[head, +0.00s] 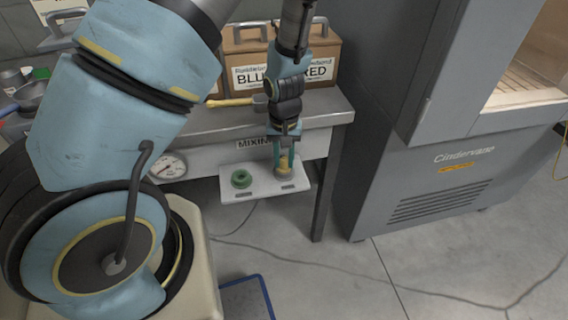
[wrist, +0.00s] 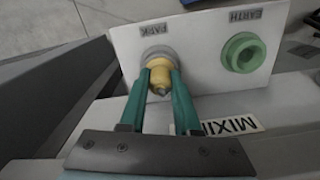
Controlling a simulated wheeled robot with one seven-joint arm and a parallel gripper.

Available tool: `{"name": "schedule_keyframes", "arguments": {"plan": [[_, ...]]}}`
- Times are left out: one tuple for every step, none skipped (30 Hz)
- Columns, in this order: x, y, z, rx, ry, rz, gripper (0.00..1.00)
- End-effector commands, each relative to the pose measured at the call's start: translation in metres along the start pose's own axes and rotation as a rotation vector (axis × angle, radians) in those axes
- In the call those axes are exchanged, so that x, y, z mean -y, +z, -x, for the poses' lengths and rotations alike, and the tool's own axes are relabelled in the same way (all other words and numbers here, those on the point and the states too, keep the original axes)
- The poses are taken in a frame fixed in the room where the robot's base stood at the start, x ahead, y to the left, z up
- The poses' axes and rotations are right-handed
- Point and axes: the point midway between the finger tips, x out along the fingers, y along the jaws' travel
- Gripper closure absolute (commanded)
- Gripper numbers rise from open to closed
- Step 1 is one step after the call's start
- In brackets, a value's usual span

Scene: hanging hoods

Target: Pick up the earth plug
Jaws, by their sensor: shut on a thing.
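The earth plug (wrist: 160,81) is a yellow, rounded piece with a pointed end, at the grey park socket (wrist: 157,53) in the wrist view. In the head view the plug (head: 284,166) stands upright at the right of a white shelf (head: 236,194). My gripper (wrist: 160,73) has its two green fingers shut on the plug's sides; in the head view my gripper (head: 284,153) comes down from above. The plug's far end is hidden, so I cannot tell how deep it sits. The green ring-shaped earth socket (wrist: 244,53) is empty beside it.
The shelf juts from a grey table (head: 205,128) with a gauge (head: 167,167) at its left. A yellow-handled tool (head: 230,102) and labelled boxes (head: 322,62) are on the table. A grey cabinet (head: 440,190) stands right. A cable (head: 350,272) crosses the open floor.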

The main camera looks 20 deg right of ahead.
Motion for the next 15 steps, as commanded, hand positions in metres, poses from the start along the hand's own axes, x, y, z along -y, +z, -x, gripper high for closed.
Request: {"name": "schedule_keyframes", "arguments": {"plan": [[0.0,0.0,0.0,0.0,0.0,0.0,1.0],[0.0,0.0,0.0,0.0,0.0,0.0,1.0],[0.0,0.0,0.0,0.0,0.0,0.0,1.0],[0.0,0.0,0.001,0.0,0.0,0.0,1.0],[0.0,0.0,0.002,-0.001,0.0,-0.001,1.0],[0.0,0.0,0.004,-0.001,0.001,-0.001,1.0],[0.0,-0.001,0.007,-0.002,0.001,-0.002,1.0],[-0.001,-0.001,0.01,-0.002,0.001,-0.001,1.0],[-0.001,-0.001,0.016,-0.002,0.002,-0.002,1.0],[-0.001,-0.001,0.021,-0.004,0.002,-0.002,1.0],[-0.001,-0.001,0.027,-0.004,0.001,-0.003,1.0],[-0.001,-0.001,0.035,-0.003,0.002,-0.002,1.0],[-0.001,-0.001,0.042,-0.004,0.002,-0.003,1.0],[-0.001,-0.001,0.048,-0.004,0.002,-0.003,1.0],[-0.001,0.0,0.056,-0.003,0.002,-0.003,1.0]]}}
